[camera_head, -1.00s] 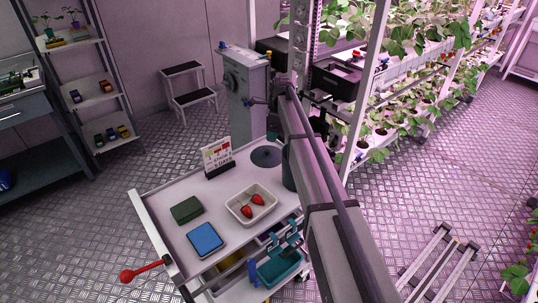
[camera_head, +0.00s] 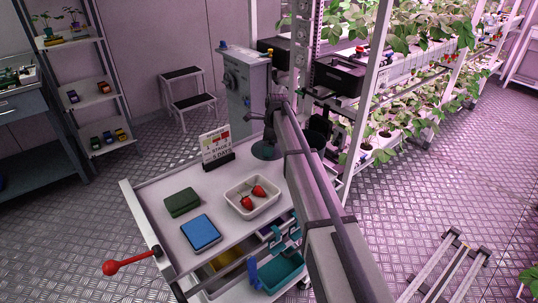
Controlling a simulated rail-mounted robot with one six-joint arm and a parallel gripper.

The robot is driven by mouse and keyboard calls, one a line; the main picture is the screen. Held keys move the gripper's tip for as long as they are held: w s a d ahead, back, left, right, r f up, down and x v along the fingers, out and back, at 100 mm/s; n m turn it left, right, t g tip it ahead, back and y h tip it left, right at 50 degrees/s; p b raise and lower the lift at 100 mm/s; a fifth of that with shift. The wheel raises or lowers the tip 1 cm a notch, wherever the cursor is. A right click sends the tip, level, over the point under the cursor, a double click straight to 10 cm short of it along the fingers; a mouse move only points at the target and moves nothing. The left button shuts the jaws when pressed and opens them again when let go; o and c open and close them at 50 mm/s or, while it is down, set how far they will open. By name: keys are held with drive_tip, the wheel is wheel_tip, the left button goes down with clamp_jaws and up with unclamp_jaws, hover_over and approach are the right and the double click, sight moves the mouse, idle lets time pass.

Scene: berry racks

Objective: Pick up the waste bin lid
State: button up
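The waste bin lid (camera_head: 258,153) is a dark round disc lying flat at the far right end of the white cart (camera_head: 217,183). My gripper (camera_head: 268,146) is above the lid, pointing down and overlapping it in the picture. Its fingers are dark and too small to tell whether they are open or touching the lid. My arm comes in from the lower right and covers the right side of the cart, so no bin shows clearly on the cart.
A sign (camera_head: 216,146) stands left of the lid. A white tray (camera_head: 232,203) with strawberries, a green box (camera_head: 182,202) and a blue box (camera_head: 201,233) lie on the cart. A grey cabinet (camera_head: 240,97) and plant racks (camera_head: 362,122) stand behind.

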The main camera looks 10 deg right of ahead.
drive_tip(key=shift+r, duration=0.1)
drive_tip(key=c, duration=1.8)
drive_tip(key=shift+s, duration=0.1)
clamp_jaws()
